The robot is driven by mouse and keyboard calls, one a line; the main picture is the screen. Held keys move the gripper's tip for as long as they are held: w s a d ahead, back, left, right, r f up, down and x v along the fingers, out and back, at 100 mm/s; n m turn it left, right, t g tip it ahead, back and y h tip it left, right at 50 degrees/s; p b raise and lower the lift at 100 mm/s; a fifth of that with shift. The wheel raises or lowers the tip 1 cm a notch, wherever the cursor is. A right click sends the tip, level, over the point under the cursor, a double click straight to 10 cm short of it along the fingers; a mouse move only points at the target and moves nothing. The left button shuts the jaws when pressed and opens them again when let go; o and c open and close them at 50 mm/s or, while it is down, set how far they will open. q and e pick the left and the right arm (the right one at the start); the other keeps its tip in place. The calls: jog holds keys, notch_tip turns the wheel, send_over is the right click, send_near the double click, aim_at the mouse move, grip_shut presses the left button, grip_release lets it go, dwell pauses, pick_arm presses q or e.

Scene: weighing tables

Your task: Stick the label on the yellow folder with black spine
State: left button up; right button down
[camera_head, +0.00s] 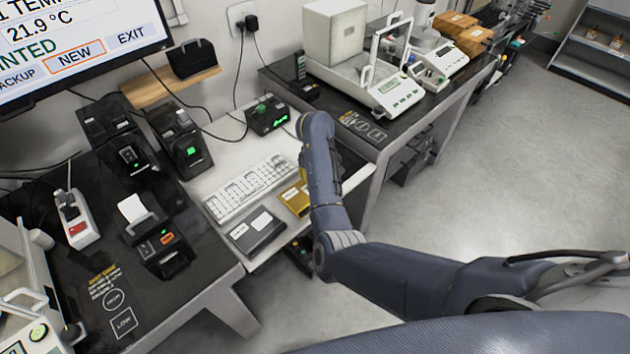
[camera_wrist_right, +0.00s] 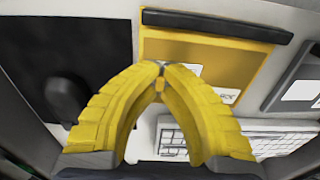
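The yellow folder with black spine (camera_wrist_right: 180,47) lies flat on the white desk. Its black spine (camera_wrist_right: 215,24) runs along the top in the wrist view, and a white patch with print (camera_wrist_right: 228,96) shows on its cover. In the head view the folder (camera_head: 294,200) is partly hidden by my right arm. My right gripper (camera_wrist_right: 160,70) has yellow fingers whose tips meet over the folder. A small pale grey patch shows beside the tips; I cannot tell whether it is a held label or part of the cover. My left gripper is not in view.
A black folder (camera_head: 257,231) with a white patch lies left of the yellow one. A white keyboard (camera_head: 249,188) lies behind them. A printer (camera_head: 152,232) with white paper stands at left. A black mat with a mouse (camera_wrist_right: 68,95) shows in the wrist view.

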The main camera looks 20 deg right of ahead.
dwell(0.3)
jog(key=c, duration=1.5)
grip_release()
